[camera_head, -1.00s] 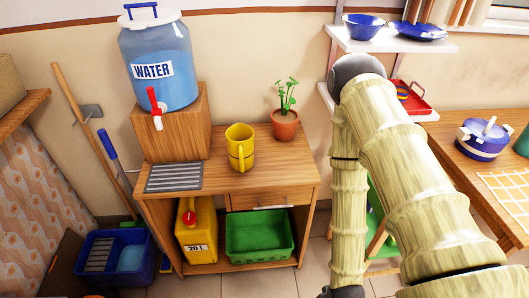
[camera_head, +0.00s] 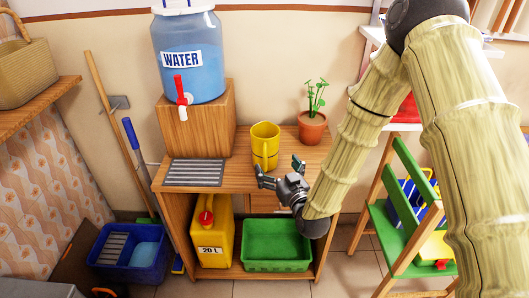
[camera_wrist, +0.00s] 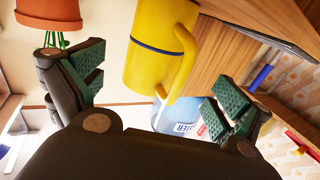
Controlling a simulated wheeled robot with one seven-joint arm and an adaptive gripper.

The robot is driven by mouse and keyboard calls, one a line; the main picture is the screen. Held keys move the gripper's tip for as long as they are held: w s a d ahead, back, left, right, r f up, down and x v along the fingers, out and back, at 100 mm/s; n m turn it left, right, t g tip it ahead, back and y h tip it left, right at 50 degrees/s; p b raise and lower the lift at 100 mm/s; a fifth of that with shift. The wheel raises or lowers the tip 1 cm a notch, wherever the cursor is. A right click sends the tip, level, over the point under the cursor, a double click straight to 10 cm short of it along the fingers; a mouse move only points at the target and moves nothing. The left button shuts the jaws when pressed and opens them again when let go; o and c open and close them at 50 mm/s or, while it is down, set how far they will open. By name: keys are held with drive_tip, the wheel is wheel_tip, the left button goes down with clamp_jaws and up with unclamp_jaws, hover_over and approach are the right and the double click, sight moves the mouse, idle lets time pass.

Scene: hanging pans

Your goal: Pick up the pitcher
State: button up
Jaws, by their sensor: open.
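The yellow pitcher (camera_head: 265,146) stands upright on the wooden cabinet top, between the water dispenser and the potted plant. My gripper (camera_head: 278,170) is open and empty, just in front of the pitcher at about the height of the cabinet top. In the wrist view the pitcher (camera_wrist: 158,45) appears upside down, with its handle on the right side. There it lies ahead of and between the spread fingers (camera_wrist: 150,88), and I see no contact. The dark band around the pitcher shows in the wrist view.
A blue water dispenser (camera_head: 190,60) sits on a wooden block (camera_head: 205,125) left of the pitcher. A potted plant (camera_head: 312,128) stands close on the right. A metal grate (camera_head: 195,173) lies at the cabinet's left. A green chair (camera_head: 405,225) stands at the right.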

sight(270, 152)
drive_tip(key=x, duration=0.2)
drive_tip(key=shift+w+a, duration=0.1)
drive_tip(key=shift+w, duration=0.2)
drive_tip(key=shift+d+r+p+x, duration=0.15)
drive_tip(key=shift+p+x, duration=0.15)
drive_tip(key=shift+x, duration=1.05)
drive_tip(key=shift+d+r+p+x, duration=0.15)
drive_tip(key=shift+p+x, duration=0.1)
drive_tip(key=shift+x, duration=1.05)
drive_tip(key=shift+w, duration=0.15)
drive_tip(key=shift+c, duration=0.2)
drive_tip(key=c, duration=1.4)
